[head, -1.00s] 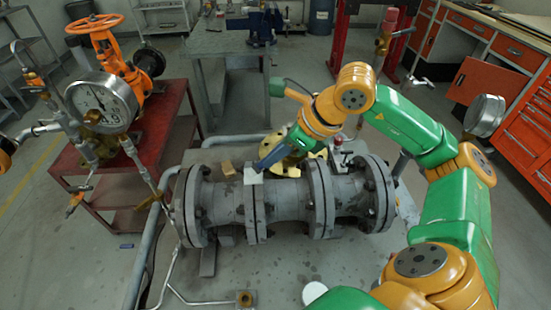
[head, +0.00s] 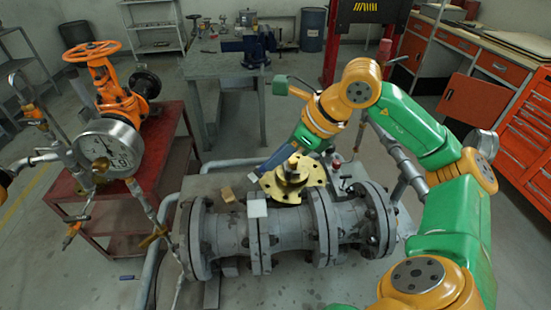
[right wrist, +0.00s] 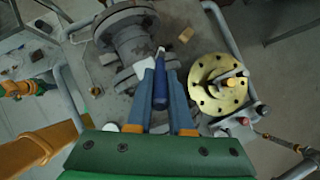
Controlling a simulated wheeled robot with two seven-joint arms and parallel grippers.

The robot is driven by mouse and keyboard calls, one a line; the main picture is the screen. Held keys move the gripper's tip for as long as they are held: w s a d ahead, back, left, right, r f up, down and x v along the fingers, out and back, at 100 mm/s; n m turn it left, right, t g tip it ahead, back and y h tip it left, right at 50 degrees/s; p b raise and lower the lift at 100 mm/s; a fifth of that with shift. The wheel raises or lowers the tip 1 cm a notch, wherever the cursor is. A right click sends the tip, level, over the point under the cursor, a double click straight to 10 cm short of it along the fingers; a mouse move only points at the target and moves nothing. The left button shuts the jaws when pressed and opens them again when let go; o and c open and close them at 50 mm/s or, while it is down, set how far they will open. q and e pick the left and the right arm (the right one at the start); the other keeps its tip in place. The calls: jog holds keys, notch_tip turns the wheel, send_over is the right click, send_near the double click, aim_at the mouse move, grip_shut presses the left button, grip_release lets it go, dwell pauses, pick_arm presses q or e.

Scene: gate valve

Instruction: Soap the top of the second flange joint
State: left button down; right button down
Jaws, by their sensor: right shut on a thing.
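The grey flanged pipe (head: 288,230) lies across the bench plate, with bolted flange joints along it. A flange joint (head: 260,240), second from the left in the head view, has a small white block (head: 257,208) at its top. My right gripper (head: 264,168) is behind and above the pipe, apart from that joint in the head view. It is shut on a slim dark blue bottle-like thing (right wrist: 160,84), whose narrow tip points at the pipe in the right wrist view. Its fingers (right wrist: 158,78) lie along both sides. My left gripper is not in view.
A brass flange (head: 291,181) stands behind the pipe, close beside my right gripper. A small tan block (head: 227,195) lies behind the pipe. A pressure gauge (head: 112,147) and orange valve (head: 105,70) stand at left. Red drawers (head: 520,120) are at right.

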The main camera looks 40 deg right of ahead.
jog(key=shift+w+d+r+p, duration=0.15)
jog(key=shift+r+p, duration=0.3)
jog(key=shift+r, duration=0.5)
jog(key=shift+a, duration=0.2)
jog(key=shift+d, duration=0.1)
